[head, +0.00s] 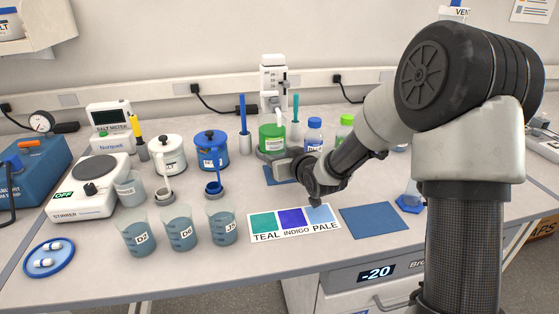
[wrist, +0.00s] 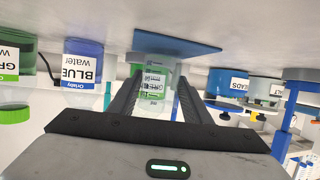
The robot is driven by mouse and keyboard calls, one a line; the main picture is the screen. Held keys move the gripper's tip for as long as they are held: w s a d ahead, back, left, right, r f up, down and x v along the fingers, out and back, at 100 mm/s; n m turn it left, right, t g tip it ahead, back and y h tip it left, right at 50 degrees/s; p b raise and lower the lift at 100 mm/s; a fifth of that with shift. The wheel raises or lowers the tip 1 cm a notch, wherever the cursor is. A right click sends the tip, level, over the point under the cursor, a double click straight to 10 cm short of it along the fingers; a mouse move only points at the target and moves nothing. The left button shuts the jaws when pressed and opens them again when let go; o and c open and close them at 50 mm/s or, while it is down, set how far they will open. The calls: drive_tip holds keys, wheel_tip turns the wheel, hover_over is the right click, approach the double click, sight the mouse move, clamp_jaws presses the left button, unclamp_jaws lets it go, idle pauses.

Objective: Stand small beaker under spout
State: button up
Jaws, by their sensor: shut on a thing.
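My gripper (head: 288,169) is low over the back middle of the bench, beside a blue mat (head: 272,178). In the wrist view, which is upside down, my gripper (wrist: 157,80) is shut on a small clear beaker (wrist: 153,68) with printed marks. The blue mat (wrist: 190,40) shows close by the beaker; I cannot tell whether they touch. The beaker is hidden in the head view. A green canister (head: 271,138) with a pale spout stands just behind my gripper. A white canister (head: 160,150) and a blue canister (head: 207,147) stand to its left, with spouts at their fronts.
Beakers of bluish liquid (head: 180,236) stand at the front left, next to a colour card (head: 292,236). Bottles (head: 314,136) stand close on the right of the green canister. A second blue mat (head: 374,221) is bare. A stirrer (head: 82,208) stands at left.

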drive_tip(key=shift+f, duration=0.15)
drive_tip(key=shift+f, duration=0.25)
drive_tip(key=o, duration=1)
drive_tip(key=shift+r, duration=0.1)
drive_tip(key=shift+o, duration=0.2)
drive_tip(key=shift+r, duration=0.3)
drive_tip(key=p+v, duration=0.2)
drive_tip(key=v, duration=1)
drive_tip(key=shift+f, duration=0.2)
